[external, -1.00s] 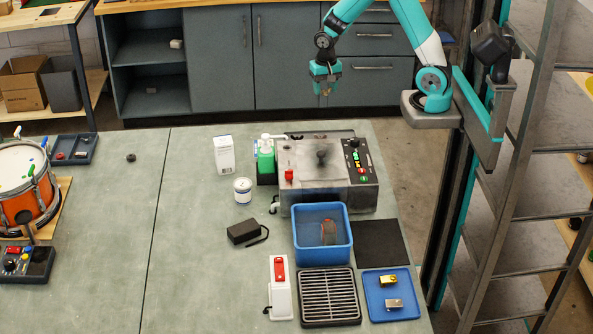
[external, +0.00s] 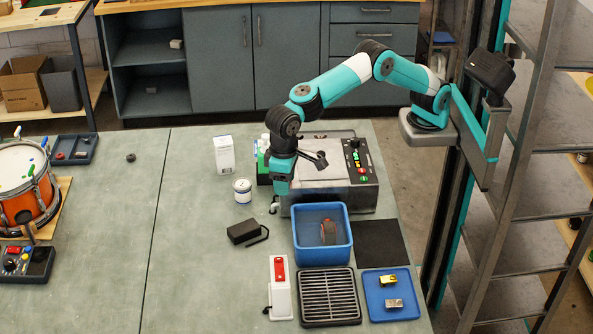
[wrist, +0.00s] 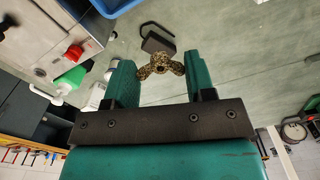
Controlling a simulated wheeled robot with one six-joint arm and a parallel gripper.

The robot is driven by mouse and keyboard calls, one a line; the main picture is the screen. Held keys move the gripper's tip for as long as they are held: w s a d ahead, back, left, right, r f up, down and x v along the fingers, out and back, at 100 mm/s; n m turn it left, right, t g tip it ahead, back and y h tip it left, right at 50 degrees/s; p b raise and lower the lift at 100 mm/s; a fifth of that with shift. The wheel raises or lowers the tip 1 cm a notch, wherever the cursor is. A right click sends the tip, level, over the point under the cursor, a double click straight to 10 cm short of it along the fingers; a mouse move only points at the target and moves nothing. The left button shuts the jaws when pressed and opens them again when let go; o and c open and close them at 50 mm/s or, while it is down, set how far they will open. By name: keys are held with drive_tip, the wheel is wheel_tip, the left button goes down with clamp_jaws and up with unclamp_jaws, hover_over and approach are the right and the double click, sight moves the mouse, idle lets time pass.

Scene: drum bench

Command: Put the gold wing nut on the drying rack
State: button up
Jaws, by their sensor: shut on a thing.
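The gold wing nut (wrist: 160,67) is speckled gold and dark and sits between the fingertips in the wrist view. My gripper (wrist: 160,80) is shut on it. In the external view my gripper (external: 278,190) points down by the left front of the grey machine, above the bench, and the wing nut cannot be made out there. The drying rack (external: 330,298) is a dark tray with pale metal slats near the bench's front right. It lies in front of the blue bin, to the right of and nearer the camera than my gripper.
The blue bin (external: 345,258) holds a reddish part. A blue tray (external: 406,311) with a gold and a silver block lies right of the rack, and a white box with a red switch (external: 280,296) left of it. The grey machine (external: 345,197) stands behind. A black box (external: 243,232) lies left.

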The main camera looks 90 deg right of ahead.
drive_tip(key=s+a+n+b, duration=0.1)
drive_tip(key=s+a+n, duration=0.1)
drive_tip(key=s+a, duration=0.45)
drive_tip(key=s+a+n+b, duration=0.1)
drive_tip(key=s+a, duration=0.3)
drive_tip(key=a, duration=0.5)
drive_tip(key=p, duration=0.2)
hover_over(331, 281)
wheel_tip(331, 281, down, 14)
drive_tip(key=shift+f, duration=0.1)
drive_tip(key=shift+f+p, duration=0.3)
drive_tip(key=shift+f, duration=2.2)
drive_tip(key=shift+f, duration=0.1)
drive_tip(key=o, duration=0.9)
wheel_tip(331, 281, up, 12)
drive_tip(key=b, duration=0.2)
drive_tip(key=shift+w+r, duration=0.1)
drive_tip(key=shift+r, duration=0.1)
